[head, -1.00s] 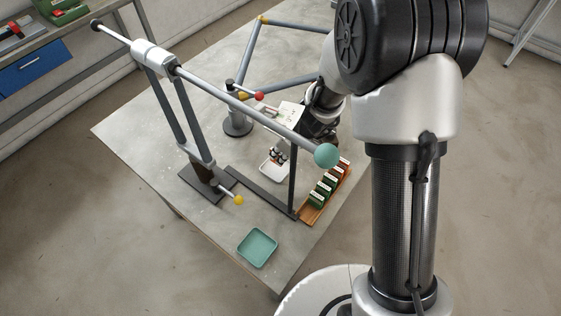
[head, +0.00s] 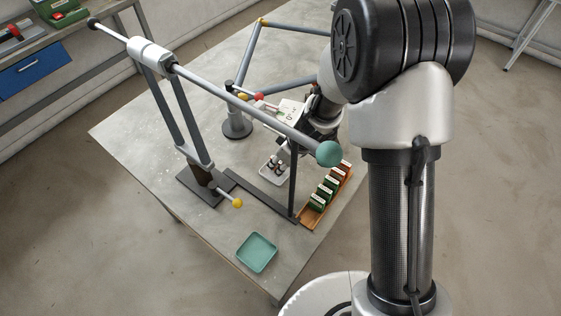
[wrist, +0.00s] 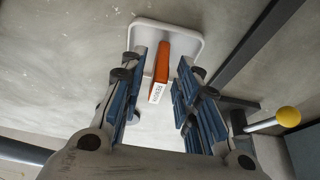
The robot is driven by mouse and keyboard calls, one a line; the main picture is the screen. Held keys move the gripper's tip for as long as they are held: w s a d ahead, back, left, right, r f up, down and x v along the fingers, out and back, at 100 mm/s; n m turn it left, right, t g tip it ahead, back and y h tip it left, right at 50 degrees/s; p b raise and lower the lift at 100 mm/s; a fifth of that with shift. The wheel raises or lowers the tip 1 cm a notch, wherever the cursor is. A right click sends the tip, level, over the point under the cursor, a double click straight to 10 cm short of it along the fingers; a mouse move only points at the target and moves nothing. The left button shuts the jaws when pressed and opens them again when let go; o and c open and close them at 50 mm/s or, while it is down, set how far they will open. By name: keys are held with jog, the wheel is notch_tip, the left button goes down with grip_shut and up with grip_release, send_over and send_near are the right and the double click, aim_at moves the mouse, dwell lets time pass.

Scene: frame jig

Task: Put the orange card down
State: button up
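The orange card (wrist: 162,60) shows in the wrist view with its white lettered edge (wrist: 156,93) toward the camera. It stands over the white tray (wrist: 197,44), between the two fingers of my gripper (wrist: 163,68). Gaps show on both sides of the card, so the fingers are open and apart from it. Whether its far edge rests on the tray floor is hard to tell. In the head view my gripper (head: 278,161) is low over the white tray (head: 264,176), and the card cannot be made out there.
An orange rack (head: 309,217) with several green and orange cards stands right of the tray. A dark post and grey bar with a teal ball (head: 329,154) cross close to my arm. A teal tray (head: 257,252) lies at the front. A yellow-knobbed rod (wrist: 287,117) is nearby.

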jog(key=shift+r, duration=0.1)
jog(key=shift+r+p, duration=0.3)
jog(key=shift+p, duration=0.15)
jog(key=p+v, duration=0.3)
jog(key=v, duration=0.8)
jog(key=shift+d+r+p, duration=0.2)
jog(key=shift+d+p, duration=0.05)
jog(key=shift+p, duration=0.1)
jog(key=shift+s, duration=0.1)
